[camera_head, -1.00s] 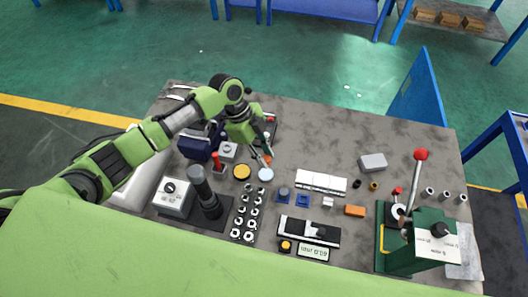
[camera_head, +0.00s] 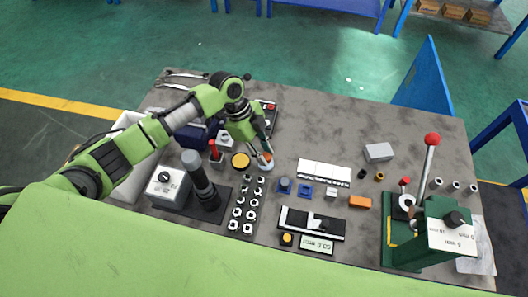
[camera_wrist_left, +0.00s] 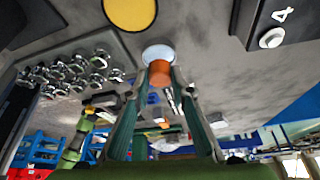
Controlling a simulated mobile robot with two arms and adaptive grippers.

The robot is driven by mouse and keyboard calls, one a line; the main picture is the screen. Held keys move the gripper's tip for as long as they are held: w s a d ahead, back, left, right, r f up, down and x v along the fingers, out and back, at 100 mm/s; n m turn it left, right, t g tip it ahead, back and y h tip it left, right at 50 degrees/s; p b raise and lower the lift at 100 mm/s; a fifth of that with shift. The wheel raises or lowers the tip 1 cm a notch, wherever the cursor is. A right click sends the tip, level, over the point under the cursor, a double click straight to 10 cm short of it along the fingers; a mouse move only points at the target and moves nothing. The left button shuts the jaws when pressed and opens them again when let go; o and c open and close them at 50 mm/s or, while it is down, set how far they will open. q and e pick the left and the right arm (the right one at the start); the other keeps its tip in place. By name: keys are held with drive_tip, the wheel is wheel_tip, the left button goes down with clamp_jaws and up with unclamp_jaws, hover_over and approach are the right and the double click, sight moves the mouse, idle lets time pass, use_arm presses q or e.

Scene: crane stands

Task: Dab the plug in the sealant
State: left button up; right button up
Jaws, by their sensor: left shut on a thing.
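My left gripper (camera_head: 264,151) is shut on a small orange-brown plug (camera_wrist_left: 160,74), gripped between its fingertips. The plug's far end is at a pale blue-white round pad (camera_wrist_left: 158,52), which lies on the table; I cannot tell if they touch. In the head view the pad (camera_head: 262,167) is partly hidden by the plug and fingers. A yellow round pad (camera_head: 241,161) lies just left of it and also shows in the wrist view (camera_wrist_left: 130,12). Which pad holds the sealant is not marked. My right gripper is not in view.
Rows of metal nuts (camera_head: 243,207) lie just in front of the pads. A dark post on a base (camera_head: 197,178) stands to the left, with a red-topped tool (camera_head: 213,150) near it. A green lever press (camera_head: 425,235) stands far right. The table's back middle is clear.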

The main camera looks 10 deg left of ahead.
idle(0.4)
use_arm(q)
drive_tip(key=shift+f+b, duration=0.35)
drive_tip(key=shift+f, duration=0.2)
idle(0.3)
idle(1.1)
wheel_tip(320, 180, up, 7)
drive_tip(key=p, duration=0.6)
drive_tip(key=shift+p, duration=0.35)
idle(0.6)
